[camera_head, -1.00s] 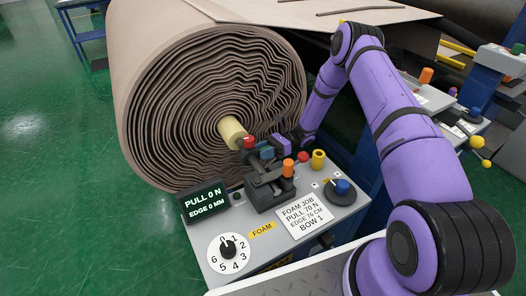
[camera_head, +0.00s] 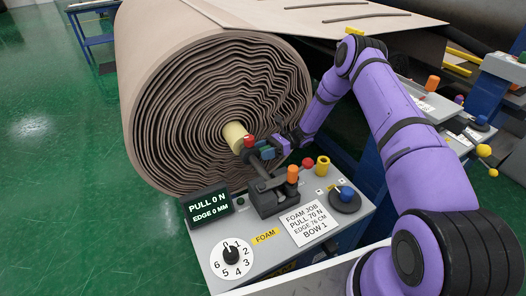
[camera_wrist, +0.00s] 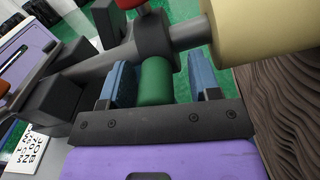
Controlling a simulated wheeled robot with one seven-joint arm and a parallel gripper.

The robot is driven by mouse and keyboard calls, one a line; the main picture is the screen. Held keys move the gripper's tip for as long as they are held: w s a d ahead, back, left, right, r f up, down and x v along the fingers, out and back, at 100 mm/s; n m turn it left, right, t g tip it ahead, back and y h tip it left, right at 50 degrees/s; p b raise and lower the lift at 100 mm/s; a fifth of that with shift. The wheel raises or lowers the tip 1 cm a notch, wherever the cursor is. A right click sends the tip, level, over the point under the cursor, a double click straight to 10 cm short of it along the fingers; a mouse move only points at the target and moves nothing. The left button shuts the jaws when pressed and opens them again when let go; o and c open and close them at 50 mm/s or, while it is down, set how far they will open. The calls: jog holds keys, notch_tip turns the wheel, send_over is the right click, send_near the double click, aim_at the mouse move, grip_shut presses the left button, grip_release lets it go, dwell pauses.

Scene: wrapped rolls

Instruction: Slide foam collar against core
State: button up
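A cream cylinder (camera_head: 235,135) sticks out of the centre of the wound roll (camera_head: 190,110). I cannot tell whether it is the foam collar or the core. In the wrist view the cream cylinder (camera_wrist: 262,28) is at upper right, with a thinner grey shaft running into its end from a dark block (camera_wrist: 155,36). A green cylindrical grip (camera_wrist: 155,82) hangs from that block. My gripper (camera_head: 264,150) is at the mechanism beside the cream cylinder. In the wrist view my gripper (camera_wrist: 160,84) has its blue fingers either side of the green grip, with a gap at the right finger.
A grey console (camera_head: 265,225) stands below, with a screen (camera_head: 208,207) reading PULL 0 N, EDGE 0 MM, a numbered dial (camera_head: 231,255) and a job card (camera_head: 303,222). Orange (camera_head: 292,174), red (camera_head: 309,162) and yellow (camera_head: 322,165) parts stand close to my gripper. Green floor lies at left.

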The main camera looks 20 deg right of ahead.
jog(key=shift+d, duration=0.15)
jog(key=w+d, duration=0.2)
jog(key=d, duration=0.8)
jog(key=shift+d, duration=0.15)
jog(key=shift+c, duration=0.5)
